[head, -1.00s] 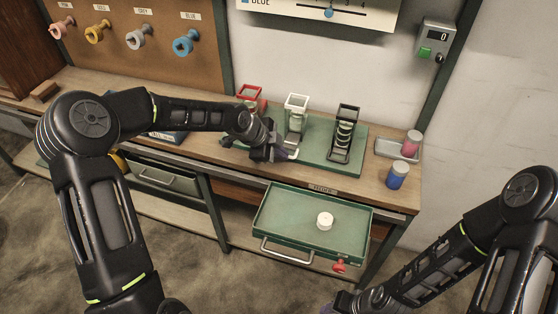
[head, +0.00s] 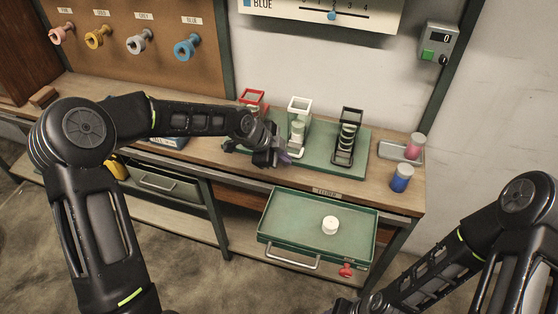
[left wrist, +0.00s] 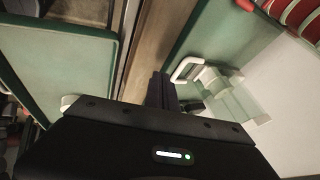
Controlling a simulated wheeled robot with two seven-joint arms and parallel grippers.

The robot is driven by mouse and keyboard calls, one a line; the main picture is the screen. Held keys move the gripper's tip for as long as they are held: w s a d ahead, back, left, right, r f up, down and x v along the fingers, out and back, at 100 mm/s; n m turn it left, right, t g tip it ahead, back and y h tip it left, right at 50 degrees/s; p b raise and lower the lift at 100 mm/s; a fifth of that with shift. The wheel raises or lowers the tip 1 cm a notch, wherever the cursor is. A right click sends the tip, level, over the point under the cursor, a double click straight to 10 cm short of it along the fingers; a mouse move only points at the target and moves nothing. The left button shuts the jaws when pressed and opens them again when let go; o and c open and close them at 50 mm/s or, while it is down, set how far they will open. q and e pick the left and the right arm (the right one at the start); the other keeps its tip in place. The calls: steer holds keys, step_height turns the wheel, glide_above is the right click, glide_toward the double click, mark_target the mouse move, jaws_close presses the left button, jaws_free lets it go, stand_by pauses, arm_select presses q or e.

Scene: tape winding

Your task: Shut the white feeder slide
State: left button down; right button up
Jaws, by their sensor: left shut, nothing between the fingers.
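The white feeder (head: 299,106) stands upright on the green base between the red and the black feeder. In the left wrist view its slide's white loop handle (left wrist: 185,68) sticks out toward the table's front edge. My left gripper (head: 285,159) is shut and empty, just in front of the white feeder.
The red feeder (head: 252,98) and the black feeder (head: 347,135) flank the white one. A green drawer (head: 290,233) stands open below, holding a white spool (head: 330,225). A blue jar (head: 401,178) and a tray (head: 388,151) with a pink jar (head: 415,146) are at right.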

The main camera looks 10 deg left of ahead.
arm_select(q)
steer(key=v, duration=1)
steer(key=shift+a, duration=0.1)
